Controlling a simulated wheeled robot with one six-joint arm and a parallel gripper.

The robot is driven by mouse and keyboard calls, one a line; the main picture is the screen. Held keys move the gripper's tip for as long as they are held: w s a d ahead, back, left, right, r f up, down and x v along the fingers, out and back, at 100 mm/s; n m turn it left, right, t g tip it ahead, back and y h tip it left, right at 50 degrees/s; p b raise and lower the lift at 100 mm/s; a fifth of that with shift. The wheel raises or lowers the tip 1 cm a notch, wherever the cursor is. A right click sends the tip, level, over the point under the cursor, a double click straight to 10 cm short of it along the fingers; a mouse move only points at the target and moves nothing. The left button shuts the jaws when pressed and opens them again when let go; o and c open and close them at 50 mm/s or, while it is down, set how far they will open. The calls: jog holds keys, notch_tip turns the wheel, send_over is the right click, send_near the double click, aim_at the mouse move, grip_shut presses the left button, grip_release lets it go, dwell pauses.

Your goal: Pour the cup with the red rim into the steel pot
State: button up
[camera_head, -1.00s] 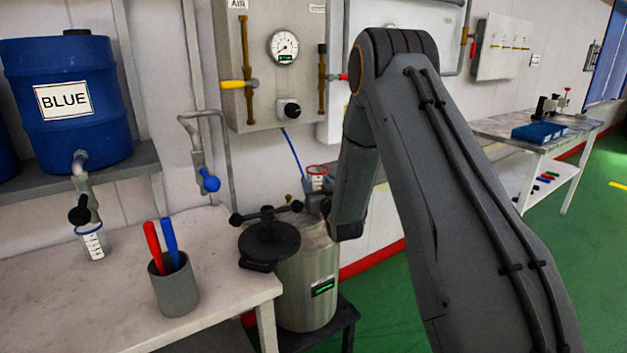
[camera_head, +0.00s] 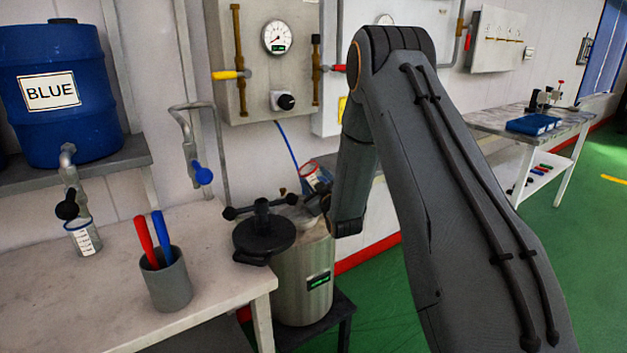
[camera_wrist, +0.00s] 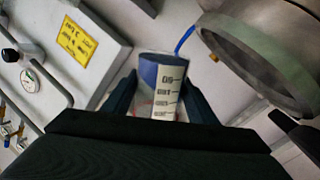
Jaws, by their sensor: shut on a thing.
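The clear cup with the red rim (camera_head: 315,177) is tilted above the back of the steel pot in the head view, and blue shows inside it. In the wrist view the cup (camera_wrist: 160,86) sits between the two dark fingers of my gripper (camera_wrist: 160,104), its printed scale facing the camera. My gripper (camera_head: 319,199) is shut on it, partly hidden by my arm in the head view. The steel pot (camera_head: 303,278) has its dark lid (camera_head: 264,236) swung to the left. Its round rim (camera_wrist: 254,78) shows at upper right in the wrist view. I cannot see any stream of liquid.
A bench (camera_head: 215,285) at left holds a grey holder (camera_head: 168,285) with red and blue sticks. Another cup (camera_head: 86,240) stands under the blue barrel's (camera_head: 52,95) tap. A gauge panel (camera_head: 262,70) is on the wall behind the pot. Green floor is clear at right.

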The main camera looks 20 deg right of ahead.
jog(key=n, duration=0.1)
jog(key=f+n, duration=0.1)
jog(key=n, duration=0.1)
jog(key=n+b, duration=0.1)
jog(key=shift+f, duration=0.35)
jog(key=n, duration=0.1)
jog(key=a+n, duration=0.1)
jog(key=shift+f+n, duration=0.15)
jog(key=shift+n, duration=0.25)
jog(key=n, duration=0.3)
jog(key=shift+a+r, duration=0.3)
jog(key=shift+a+r+n, duration=0.3)
jog(key=shift+r+n, duration=0.1)
jog(key=shift+n, duration=0.6)
jog(key=shift+a+r+n, duration=0.25)
jog(key=shift+r+n, duration=0.1)
jog(key=shift+n, duration=0.65)
jog(key=shift+n, duration=0.6)
dwell(3.5)
